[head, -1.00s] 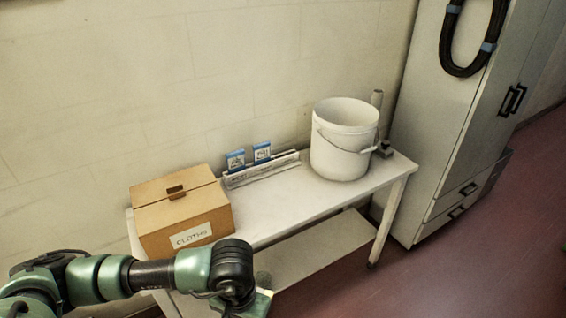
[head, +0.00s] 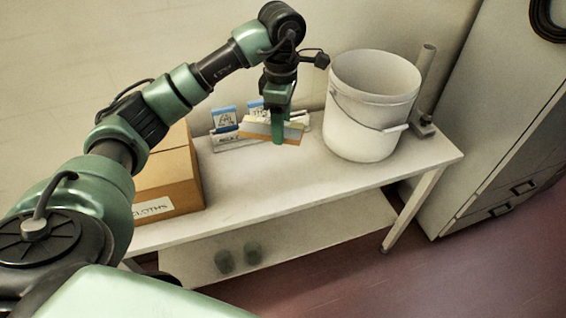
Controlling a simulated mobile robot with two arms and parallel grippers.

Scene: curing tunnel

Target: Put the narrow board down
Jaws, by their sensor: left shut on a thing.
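My left gripper (head: 280,135) reaches over the white table (head: 310,183) from above and is shut on a narrow board (head: 257,129). The board has a pale grey upper part and an orange lower edge, and it lies roughly level across the picture. It hangs in front of the white rack (head: 228,147) at the back of the table and hides part of it. I cannot tell whether the board touches the table or rack. My right gripper is not in view.
A white bucket (head: 366,125) stands right of the gripper. A cardboard box (head: 170,180) labelled "CLOTHS" is at the left. Two blue-topped cards (head: 225,120) stand in the rack. The table's front middle is clear. A grey cabinet (head: 480,120) stands at the right.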

